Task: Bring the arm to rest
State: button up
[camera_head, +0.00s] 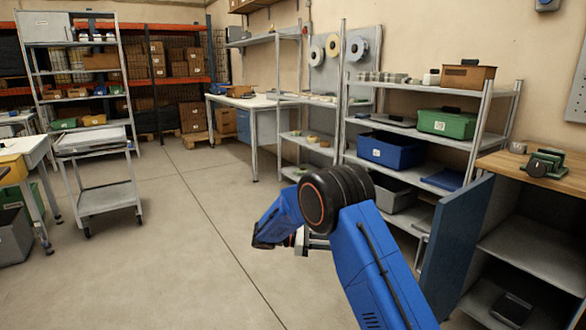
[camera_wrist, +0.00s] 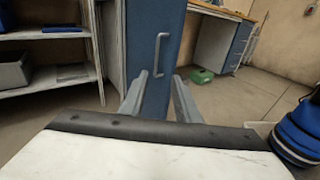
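My blue arm with its black joint reaches forward and folds to the left at the lower middle of the head view. My gripper shows only in small part there, low behind the arm. In the wrist view, the two grey fingers of my gripper (camera_wrist: 160,76) stand apart, with nothing seen held between them. A blue cabinet door (camera_wrist: 160,30) with a grey handle shows behind and between the fingertips. The distance between fingertips and door is hard to tell.
The same-coloured open door (camera_head: 456,240) stands by a wooden-topped bench (camera_head: 545,170) at right. A grey shelf unit (camera_head: 400,165) with bins stands behind my arm. Reels (camera_head: 357,50) hang on a wall panel. A trolley (camera_head: 100,185) stands at left. The floor (camera_head: 190,240) left of my arm is clear.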

jog(key=s+d+r+m+y, duration=0.25)
jog(key=s+d+r, duration=0.2)
jog(key=s, duration=0.25)
jog(key=s+d+r+m+g+y, duration=0.1)
jog(key=s+d+r+m+y, duration=0.2)
jog(key=s+d, duration=0.35)
jog(key=s+d+r+m+y, duration=0.25)
jog(key=s+d+r, duration=0.2)
jog(key=s, duration=0.25)
jog(key=s+a+m+t+y, duration=0.1)
jog(key=s+m+t+y, duration=0.5)
jog(key=s, duration=2)
jog(key=shift+a+f+m+t+y, duration=0.25)
jog(key=shift+f+m+t+y, duration=0.15)
jog(key=shift+m+y, duration=1.15)
